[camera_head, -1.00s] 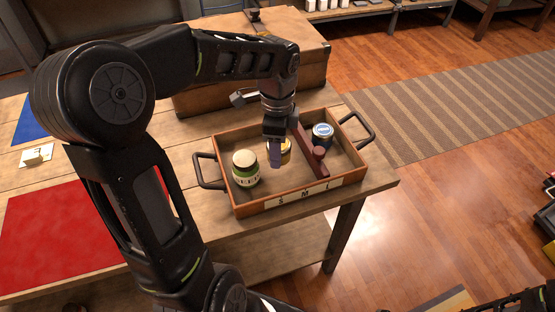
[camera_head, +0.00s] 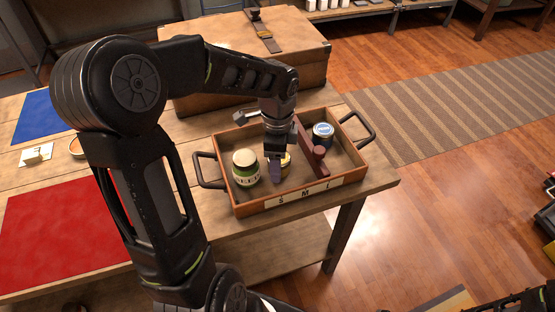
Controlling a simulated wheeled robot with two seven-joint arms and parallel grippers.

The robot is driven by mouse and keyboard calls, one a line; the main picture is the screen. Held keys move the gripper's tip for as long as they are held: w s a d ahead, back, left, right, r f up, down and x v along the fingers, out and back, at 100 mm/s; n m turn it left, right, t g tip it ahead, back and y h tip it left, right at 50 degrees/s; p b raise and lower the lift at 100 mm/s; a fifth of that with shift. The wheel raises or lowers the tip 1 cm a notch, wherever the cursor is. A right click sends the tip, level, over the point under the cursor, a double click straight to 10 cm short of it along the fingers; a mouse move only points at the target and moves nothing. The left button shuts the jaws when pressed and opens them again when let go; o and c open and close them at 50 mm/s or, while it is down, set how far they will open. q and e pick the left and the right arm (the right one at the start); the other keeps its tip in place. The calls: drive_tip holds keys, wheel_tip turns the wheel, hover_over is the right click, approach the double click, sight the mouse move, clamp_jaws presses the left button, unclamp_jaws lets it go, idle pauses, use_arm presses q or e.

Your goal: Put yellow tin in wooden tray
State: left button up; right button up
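The wooden tray (camera_head: 235,207) stands on the table with a black handle at each end and letters on its front. A dark red divider (camera_head: 311,160) runs across its inside. The yellow tin (camera_head: 287,160) is inside the tray, left of the divider, partly hidden behind my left gripper (camera_head: 276,178). The gripper points down into the tray right at the tin; I cannot tell whether its fingers hold it. Only a little of my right arm shows at the bottom right edge, and its gripper is out of view.
A green jar with a pale lid (camera_head: 245,168) stands in the tray left of the tin. A blue tin (camera_head: 323,134) stands right of the divider. A wooden chest (camera_head: 250,75) is behind the tray. Red (camera_head: 60,235) and blue (camera_head: 45,115) sheets lie on the left.

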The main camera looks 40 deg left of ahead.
use_arm(q)
drive_tip(key=shift+o, duration=1)
drive_tip(key=shift+r, duration=0.1)
drive_tip(key=shift+r, duration=0.2)
wheel_tip(320, 180, up, 12)
drive_tip(key=shift+p, duration=0.3)
